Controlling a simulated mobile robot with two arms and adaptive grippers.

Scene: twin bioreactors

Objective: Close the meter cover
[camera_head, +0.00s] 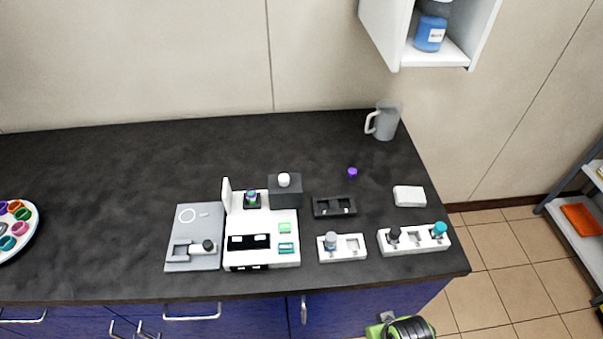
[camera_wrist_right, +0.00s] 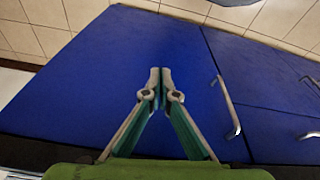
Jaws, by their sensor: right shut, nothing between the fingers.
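The white meter (camera_head: 262,222) stands on the dark bench top, with a dark display area, green panels and a purple-and-green capped item (camera_head: 251,197) in its upper left part. A narrow white upright piece (camera_head: 226,194) rises at its left edge. It looks like the cover standing open, seen nearly edge-on. My right gripper (camera_wrist_right: 160,84) is shut and empty, in front of a blue cabinet door in the right wrist view. In the head view only a green and black part of my right arm shows at the bottom, below the bench front. My left gripper is not in view.
A grey plate (camera_head: 195,221) lies left of the meter. A jug (camera_head: 386,121) is at the back right. The bench's left-middle is clear.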

